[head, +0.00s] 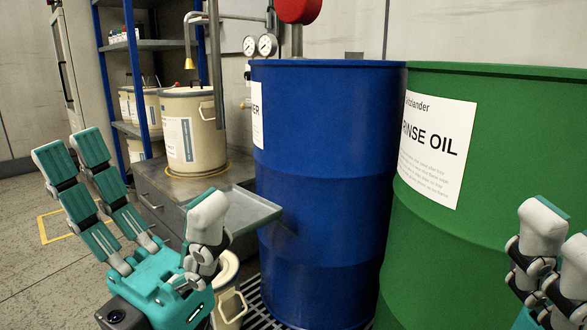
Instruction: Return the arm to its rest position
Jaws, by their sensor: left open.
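My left gripper (140,190) is in the lower left of the head view, with its fingers pointing up. Two teal fingers stand on the left and one grey-tipped finger on the right, spread wide apart. It is open and nothing is between the fingers. My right gripper (548,255) shows only in part at the right edge, in front of the green drum. Grey fingertips are visible there, but the rest is cut off, so I cannot tell its opening.
A blue drum (325,170) and a green drum (450,240) labelled rinse oil fill the middle and right. A beige container (192,130) stands on a grey bench, with a metal tray (240,212) beside the blue drum. Blue-post shelves (150,45) stand behind. Floor (22,230) at far left is clear.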

